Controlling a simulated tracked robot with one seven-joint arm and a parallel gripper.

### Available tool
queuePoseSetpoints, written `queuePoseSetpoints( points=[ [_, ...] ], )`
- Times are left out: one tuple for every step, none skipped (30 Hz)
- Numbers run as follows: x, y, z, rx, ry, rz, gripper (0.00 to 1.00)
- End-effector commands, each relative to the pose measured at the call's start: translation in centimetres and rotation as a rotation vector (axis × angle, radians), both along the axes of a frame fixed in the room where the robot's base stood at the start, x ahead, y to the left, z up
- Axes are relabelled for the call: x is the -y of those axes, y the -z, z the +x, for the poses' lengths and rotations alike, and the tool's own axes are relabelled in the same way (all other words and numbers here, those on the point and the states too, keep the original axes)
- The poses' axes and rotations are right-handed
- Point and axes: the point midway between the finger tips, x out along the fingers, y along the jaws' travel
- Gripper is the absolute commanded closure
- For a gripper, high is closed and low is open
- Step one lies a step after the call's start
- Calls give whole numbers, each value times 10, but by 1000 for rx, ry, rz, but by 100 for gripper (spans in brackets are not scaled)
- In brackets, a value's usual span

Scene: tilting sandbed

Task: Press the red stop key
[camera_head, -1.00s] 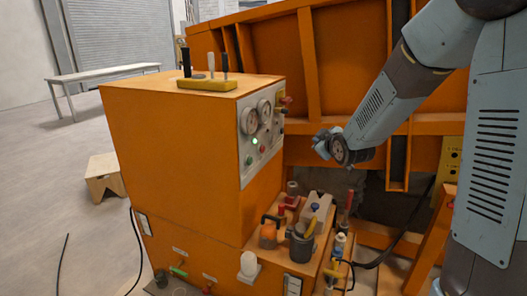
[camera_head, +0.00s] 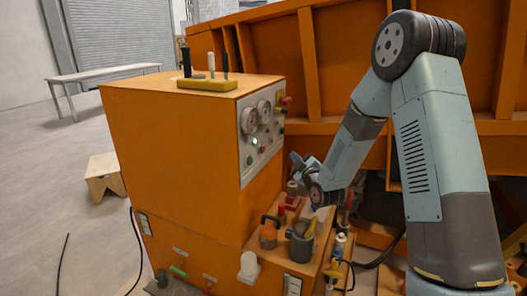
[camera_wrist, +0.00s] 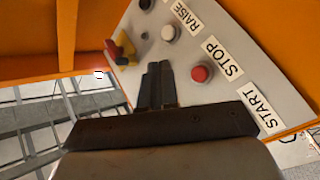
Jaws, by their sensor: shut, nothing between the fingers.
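The red stop key (camera_wrist: 201,73) is a round red button on the grey control panel (camera_wrist: 235,85) in the wrist view, beside the label STOP (camera_wrist: 222,55). My gripper (camera_wrist: 158,72) is shut and empty. Its dark fingertips lie left of the red key in the wrist view, and I see no contact with it. In the head view my gripper (camera_head: 295,158) is to the right of the orange cabinet's panel (camera_head: 246,150), with a visible gap.
A pale button (camera_wrist: 171,33) sits by the label RAISE (camera_wrist: 187,14). A START label (camera_wrist: 258,108) is lower right. A red and yellow knob (camera_wrist: 121,48) sticks out at the panel's left.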

Motion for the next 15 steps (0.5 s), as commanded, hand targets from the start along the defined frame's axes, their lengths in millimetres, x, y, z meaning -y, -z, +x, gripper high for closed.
queuePoseSetpoints(
  points=[
    [0, 0, 0, 0, 0, 0, 100],
    [0, 0, 0, 0, 0, 0, 100],
    [0, 0, 0, -1, 1, 0, 100],
    [-1, 0, 0, 0, 0, 0, 100],
    [-1, 0, 1, 0, 0, 0, 100],
    [-3, 0, 1, -1, -1, 0, 100],
    [-4, 0, 1, -1, -1, 0, 100],
    [-6, 0, 2, -1, -1, 0, 100],
    [-9, 0, 3, -1, 0, -1, 100],
    [-11, 0, 4, -1, 0, -1, 100],
    [-14, 0, 5, -1, 0, -1, 100],
    [-19, 0, 7, -1, -1, 1, 100],
    [-22, 0, 8, -1, -1, 1, 100],
    [-25, 0, 9, -1, -1, 1, 100],
    [-29, 0, 11, 0, 0, 1, 100]
  ],
)
